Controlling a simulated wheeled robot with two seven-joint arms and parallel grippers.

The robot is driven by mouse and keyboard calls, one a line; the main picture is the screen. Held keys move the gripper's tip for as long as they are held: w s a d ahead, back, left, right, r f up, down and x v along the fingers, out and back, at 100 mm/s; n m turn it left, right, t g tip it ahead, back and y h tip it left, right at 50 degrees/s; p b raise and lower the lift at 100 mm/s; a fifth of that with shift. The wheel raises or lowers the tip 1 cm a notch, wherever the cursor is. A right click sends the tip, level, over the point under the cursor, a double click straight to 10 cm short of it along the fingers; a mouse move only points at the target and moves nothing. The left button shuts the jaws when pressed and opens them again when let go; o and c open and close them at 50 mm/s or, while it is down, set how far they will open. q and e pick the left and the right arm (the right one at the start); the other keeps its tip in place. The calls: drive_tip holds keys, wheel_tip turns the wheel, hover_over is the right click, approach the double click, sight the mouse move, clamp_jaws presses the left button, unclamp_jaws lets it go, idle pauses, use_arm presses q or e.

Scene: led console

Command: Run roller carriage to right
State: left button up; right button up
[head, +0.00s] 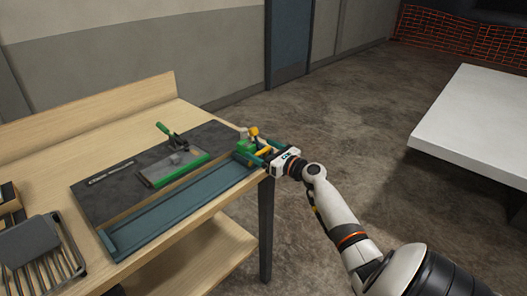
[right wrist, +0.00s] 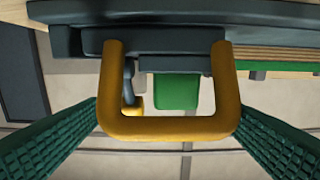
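The roller carriage (head: 245,147) is a green block at the right end of the teal rail bed (head: 180,208) on the console. Its yellow U-shaped handle (head: 264,151) faces the right edge of the bench. The handle fills the middle of the right wrist view (right wrist: 168,126), with a green block (right wrist: 176,91) behind it. My right gripper (head: 269,153) is at the handle, its green ribbed fingers spread wide, one on each side of the handle (right wrist: 170,118). The fingertips look close to the handle's sides; contact is unclear. My left gripper is not in view.
The dark console panel (head: 105,193) lies on a wooden bench (head: 60,135) and carries a green-handled lever (head: 167,131). A wire rack with a grey block (head: 30,241) is at the lower left. A white table (head: 480,115) stands at the right, with open floor between.

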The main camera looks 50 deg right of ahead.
drive_tip(key=s+b, duration=0.1)
drive_tip(key=s, duration=1.1)
drive_tip(key=shift+d, duration=0.2)
